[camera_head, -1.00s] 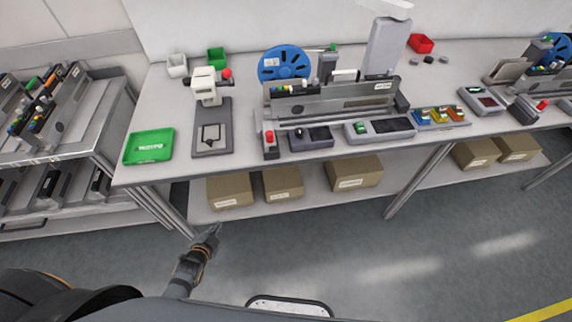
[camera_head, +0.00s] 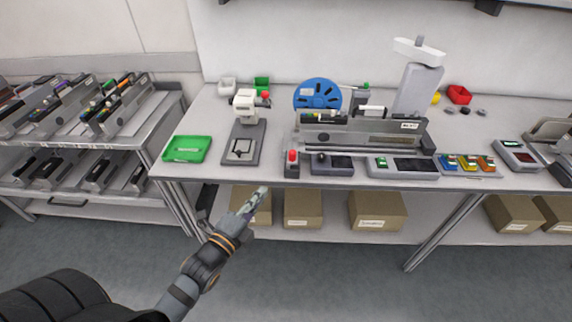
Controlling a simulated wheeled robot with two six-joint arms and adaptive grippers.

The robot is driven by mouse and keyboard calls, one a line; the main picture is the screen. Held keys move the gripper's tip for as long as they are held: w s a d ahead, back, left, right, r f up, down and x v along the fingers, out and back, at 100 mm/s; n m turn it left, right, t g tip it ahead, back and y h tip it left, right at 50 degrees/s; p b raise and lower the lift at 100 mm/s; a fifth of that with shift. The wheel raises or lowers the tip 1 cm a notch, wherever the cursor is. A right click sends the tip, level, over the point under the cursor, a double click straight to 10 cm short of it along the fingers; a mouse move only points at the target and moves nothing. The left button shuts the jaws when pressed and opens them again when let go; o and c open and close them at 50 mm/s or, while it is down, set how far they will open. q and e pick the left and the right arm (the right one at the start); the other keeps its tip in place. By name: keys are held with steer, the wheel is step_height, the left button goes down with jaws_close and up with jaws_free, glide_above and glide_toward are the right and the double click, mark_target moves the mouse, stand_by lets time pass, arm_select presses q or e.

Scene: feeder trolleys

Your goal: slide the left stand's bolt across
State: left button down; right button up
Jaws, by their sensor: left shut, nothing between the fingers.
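The left stand (camera_head: 352,141) is a long grey rack on the bench with a feeder on it and a blue reel behind. At its front left corner is a small upright block with a red knob (camera_head: 292,155), which may be the bolt; its exact position is too small to tell. My left gripper (camera_head: 263,191) is shut and empty. It appears just below the bench's front edge, to the left of and nearer than the red knob, apart from it. My right gripper is not in view.
The bench (camera_head: 215,120) also holds a green tray (camera_head: 187,149), a white press-like device (camera_head: 245,105), small control boxes and coloured bins (camera_head: 467,163). Cardboard boxes (camera_head: 377,210) stand on the shelf below. A trolley with feeders (camera_head: 160,125) is at the left.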

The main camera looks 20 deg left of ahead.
arm_select(q)
steer(key=w+f+b, duration=0.1)
steer(key=w+b, duration=0.1)
steer(key=b, duration=0.2)
glide_toward(290, 157)
steer(key=w, duration=0.3)
steer(key=w+d, duration=0.1)
steer(key=w, duration=0.1)
steer(key=shift+w+d+r, duration=0.15)
steer(key=shift+w+r, duration=0.15)
steer(key=shift+w, duration=0.05)
steer(key=shift+w+d+f, duration=0.1)
steer(key=shift+w, duration=0.4)
